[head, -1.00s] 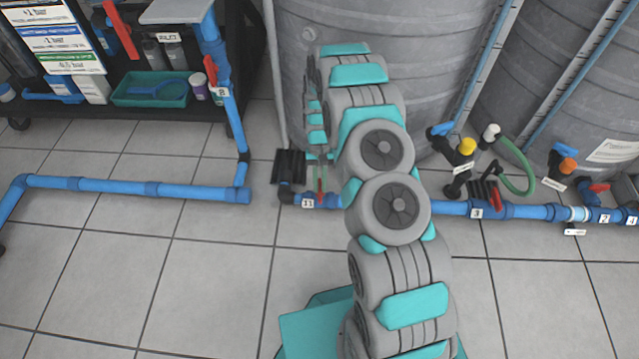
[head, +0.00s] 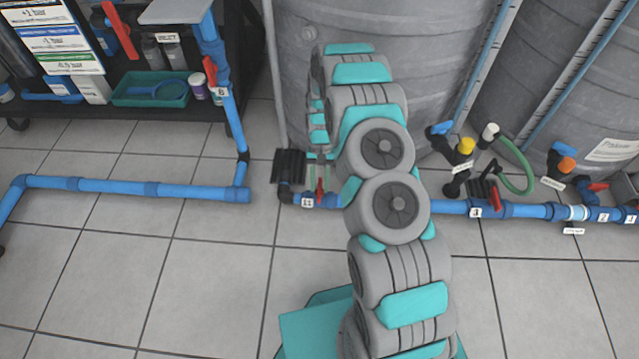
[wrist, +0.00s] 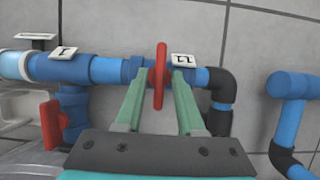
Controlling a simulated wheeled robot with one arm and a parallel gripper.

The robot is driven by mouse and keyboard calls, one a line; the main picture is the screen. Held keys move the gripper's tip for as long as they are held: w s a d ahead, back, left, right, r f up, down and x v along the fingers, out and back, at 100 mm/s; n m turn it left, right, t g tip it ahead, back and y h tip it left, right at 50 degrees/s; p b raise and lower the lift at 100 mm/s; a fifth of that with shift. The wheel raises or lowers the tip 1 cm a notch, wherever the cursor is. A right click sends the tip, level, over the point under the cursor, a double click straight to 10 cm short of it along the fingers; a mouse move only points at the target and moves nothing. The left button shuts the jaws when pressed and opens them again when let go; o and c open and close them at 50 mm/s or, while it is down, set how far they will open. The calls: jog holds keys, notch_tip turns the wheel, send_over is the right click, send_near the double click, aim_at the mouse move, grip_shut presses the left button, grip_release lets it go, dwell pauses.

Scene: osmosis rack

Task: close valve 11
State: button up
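Valve 11 has a red handle (head: 319,191) on the blue pipe along the floor, beside the tag marked 11 (head: 306,202). In the wrist view the red handle (wrist: 160,62) stands edge-on and runs crosswise to the pipe (wrist: 107,70). The tag (wrist: 184,60) shows just right of it. My gripper (wrist: 160,78) has its two green fingers apart, one on each side of the handle. Gaps show between the handle and both fingers. In the head view the fingers (head: 319,167) reach down by the handle, and my arm covers part of the pipe.
Another red valve handle (wrist: 52,125) is at the left of the wrist view. A black elbow (wrist: 221,88) ends the pipe on the right. A large grey tank (head: 415,50) stands behind my arm. The tiled floor (head: 215,275) at left front is clear.

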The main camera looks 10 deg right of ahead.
aim_at(320, 179)
jog(key=shift+o, duration=0.4)
jog(key=v, duration=0.7)
jog(key=shift+w, duration=0.1)
jog(key=shift+r, duration=0.35)
